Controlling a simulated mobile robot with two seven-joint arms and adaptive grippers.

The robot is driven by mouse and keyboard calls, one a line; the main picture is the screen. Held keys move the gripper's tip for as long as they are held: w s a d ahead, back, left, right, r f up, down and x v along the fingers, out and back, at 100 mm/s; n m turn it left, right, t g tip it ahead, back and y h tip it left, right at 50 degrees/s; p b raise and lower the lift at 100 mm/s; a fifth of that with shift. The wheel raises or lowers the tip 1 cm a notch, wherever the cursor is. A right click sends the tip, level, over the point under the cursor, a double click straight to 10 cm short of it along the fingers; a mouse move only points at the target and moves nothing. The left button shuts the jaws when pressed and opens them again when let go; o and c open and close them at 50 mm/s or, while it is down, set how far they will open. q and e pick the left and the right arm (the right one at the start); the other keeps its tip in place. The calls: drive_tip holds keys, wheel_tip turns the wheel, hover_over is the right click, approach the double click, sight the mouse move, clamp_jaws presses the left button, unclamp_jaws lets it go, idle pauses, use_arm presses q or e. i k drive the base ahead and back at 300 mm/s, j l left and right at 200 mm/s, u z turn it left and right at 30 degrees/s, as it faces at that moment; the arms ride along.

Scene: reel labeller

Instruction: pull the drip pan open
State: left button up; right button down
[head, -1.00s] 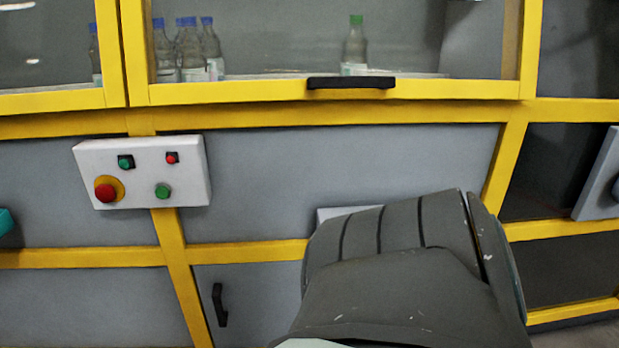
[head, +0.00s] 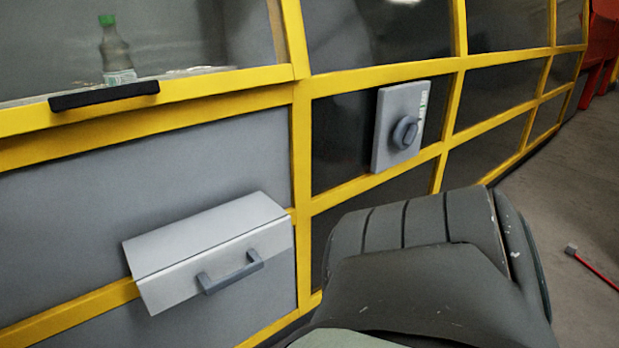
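The drip pan (head: 180,243) is a light grey box on the lower part of the machine's front, left of the middle in the head view. It juts out a little from the grey panel across the yellow rail. A grey bar handle (head: 230,273) is on its front face. Nothing touches the pan or its handle. A large dark grey part of my own body fills the bottom middle, to the right of the pan. Neither of my grippers shows.
Above, a yellow-framed window with a black handle (head: 104,95) has a green-capped bottle (head: 115,52) behind it. A grey box with a rotary switch (head: 405,132) is on the frame to the right. Open floor (head: 578,245) lies at the right, with a red-handled tool (head: 595,270).

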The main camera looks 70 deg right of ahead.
sight(214, 270)
drive_tip(key=l+z, duration=0.1)
drive_tip(key=z, duration=1.4)
drive_tip(key=k+l, duration=0.05)
